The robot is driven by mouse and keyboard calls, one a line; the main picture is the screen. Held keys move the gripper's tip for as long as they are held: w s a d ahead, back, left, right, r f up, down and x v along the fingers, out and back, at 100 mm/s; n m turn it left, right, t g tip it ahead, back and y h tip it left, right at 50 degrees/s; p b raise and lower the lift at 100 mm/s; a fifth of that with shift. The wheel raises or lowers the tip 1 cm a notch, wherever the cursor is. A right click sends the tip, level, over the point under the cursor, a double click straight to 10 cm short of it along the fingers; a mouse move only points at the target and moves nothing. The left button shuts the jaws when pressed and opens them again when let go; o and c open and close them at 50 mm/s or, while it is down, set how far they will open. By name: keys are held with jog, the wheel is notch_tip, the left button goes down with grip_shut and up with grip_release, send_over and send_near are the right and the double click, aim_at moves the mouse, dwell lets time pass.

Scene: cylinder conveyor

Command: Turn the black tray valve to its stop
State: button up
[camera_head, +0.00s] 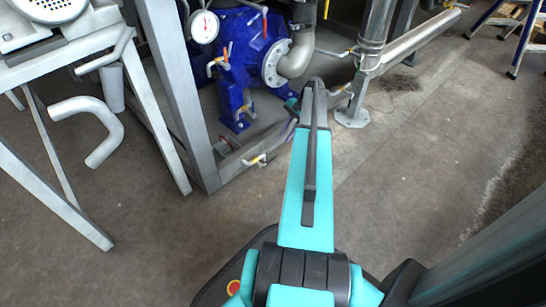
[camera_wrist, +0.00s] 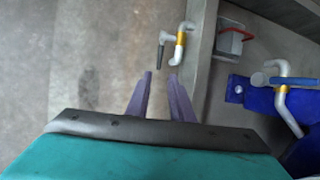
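In the wrist view, a small valve with a white body, a yellow band and a dark grey-black handle (camera_wrist: 161,57) sticks out from the side of a grey frame beam. A valve with a yellow band (camera_head: 256,160), low on the frame in the head view, looks like the same one. My gripper (camera_wrist: 160,76) is open, with two purple fingers apart and nothing between them. In the wrist picture its fingertips lie just below the handle; I see no contact and cannot tell the distance. In the head view my arm hides most of the gripper.
A blue-handled valve (camera_wrist: 285,80) and a red handle (camera_wrist: 232,30) lie right of the beam. The blue pump (camera_head: 240,50) with its gauge (camera_head: 204,27) stands behind the grey frame post (camera_head: 172,75). A metal table (camera_head: 60,68) is at left.

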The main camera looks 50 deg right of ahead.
aim_at(272, 159)
jog(key=b+x, duration=0.6)
jog(key=x, duration=0.7)
jog(key=shift+w+a+f, duration=0.1)
jog(key=shift+a+f, duration=0.05)
jog(key=shift+f, duration=0.2)
grip_shut()
jog(key=shift+a, duration=0.25)
jog(key=shift+d+r, duration=0.1)
jog(key=shift+d, duration=0.05)
